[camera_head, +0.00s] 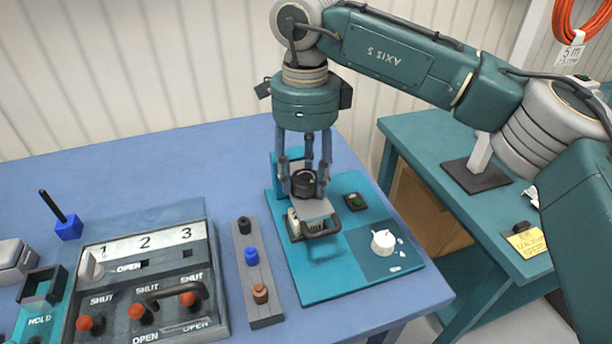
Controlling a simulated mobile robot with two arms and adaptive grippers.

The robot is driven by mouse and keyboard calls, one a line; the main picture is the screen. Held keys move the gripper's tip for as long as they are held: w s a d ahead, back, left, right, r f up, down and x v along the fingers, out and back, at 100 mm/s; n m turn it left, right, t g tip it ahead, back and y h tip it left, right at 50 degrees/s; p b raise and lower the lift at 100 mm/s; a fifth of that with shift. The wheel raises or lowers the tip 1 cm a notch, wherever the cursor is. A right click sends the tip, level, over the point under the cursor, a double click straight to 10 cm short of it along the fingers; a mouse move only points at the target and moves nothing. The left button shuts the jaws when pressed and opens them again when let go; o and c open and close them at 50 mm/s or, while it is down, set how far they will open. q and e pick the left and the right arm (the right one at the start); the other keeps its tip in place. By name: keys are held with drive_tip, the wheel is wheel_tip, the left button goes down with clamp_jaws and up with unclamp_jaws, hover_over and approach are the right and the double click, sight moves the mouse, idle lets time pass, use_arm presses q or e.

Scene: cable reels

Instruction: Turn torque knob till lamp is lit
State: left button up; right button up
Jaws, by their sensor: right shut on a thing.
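A round black knob (303,184) stands upright on a small clamp-like device with a grey plate (312,208), on a teal board (321,270). My right gripper (304,178) points straight down with its fingers closed around this black knob, which they partly hide. A small dark green lamp (355,202) sits on a black plate to the right; I see no clear glow in it. I cannot tell from labels which is the torque knob. My left gripper is out of view.
A grey strip (265,307) with black, blue and brown knobs lies left of the board. Further left is a grey valve panel (216,312) with red-tipped levers. A blue block with a black rod (68,226) stands behind. A second teal table (440,135) is at right.

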drive_tip(key=shift+r, duration=0.1)
idle(0.3)
drive_tip(key=o, duration=1.2)
drive_tip(key=shift+a, duration=0.15)
wheel_tip(320, 180, up, 12)
drive_tip(key=shift+f, duration=0.1)
